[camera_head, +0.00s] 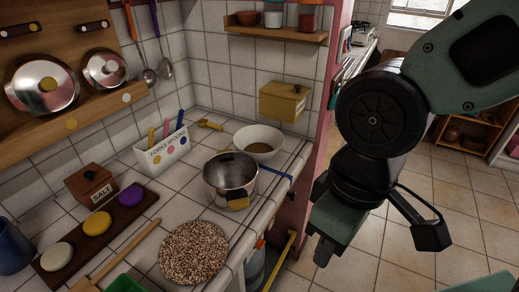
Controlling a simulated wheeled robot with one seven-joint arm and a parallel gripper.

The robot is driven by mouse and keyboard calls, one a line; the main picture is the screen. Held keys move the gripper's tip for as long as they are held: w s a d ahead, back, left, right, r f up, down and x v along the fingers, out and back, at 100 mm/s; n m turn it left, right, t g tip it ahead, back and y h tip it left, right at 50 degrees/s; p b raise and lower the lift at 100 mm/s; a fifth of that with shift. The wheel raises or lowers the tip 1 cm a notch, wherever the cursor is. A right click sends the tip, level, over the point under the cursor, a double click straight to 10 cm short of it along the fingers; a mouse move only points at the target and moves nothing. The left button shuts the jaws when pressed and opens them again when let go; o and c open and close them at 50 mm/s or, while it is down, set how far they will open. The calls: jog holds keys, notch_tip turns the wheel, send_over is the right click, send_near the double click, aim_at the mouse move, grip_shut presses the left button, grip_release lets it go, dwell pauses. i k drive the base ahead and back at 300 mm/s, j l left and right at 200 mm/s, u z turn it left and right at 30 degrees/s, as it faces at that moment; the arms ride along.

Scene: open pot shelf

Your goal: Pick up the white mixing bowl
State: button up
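The white mixing bowl (259,141) stands upright on the tiled counter, near its right end and close to the back wall. Something brownish shows inside it. A metal pot (230,181) stands in front of it and slightly to the left, overlapping the bowl's lower left side in the picture. My gripper (376,243) is to the right of the counter, over the floor side, apart from the bowl. Its fingers are spread wide with nothing between them.
A round speckled trivet (193,252) lies in front of the pot. A white utensil box (161,150) and a salt box (91,186) stand farther left. A yellow box (283,102) hangs on the wall behind the bowl. A pink post (327,80) borders the counter's right end.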

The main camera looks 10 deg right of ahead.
aim_at(261, 142)
jog(key=i+l+u, duration=0.2)
jog(key=l+u, duration=0.2)
jog(key=l, duration=0.25)
jog(key=i+l+u, duration=0.1)
jog(key=l+u, duration=0.25)
jog(key=l, duration=0.3)
jog(key=l+u, duration=0.4)
jog(key=l, duration=0.3)
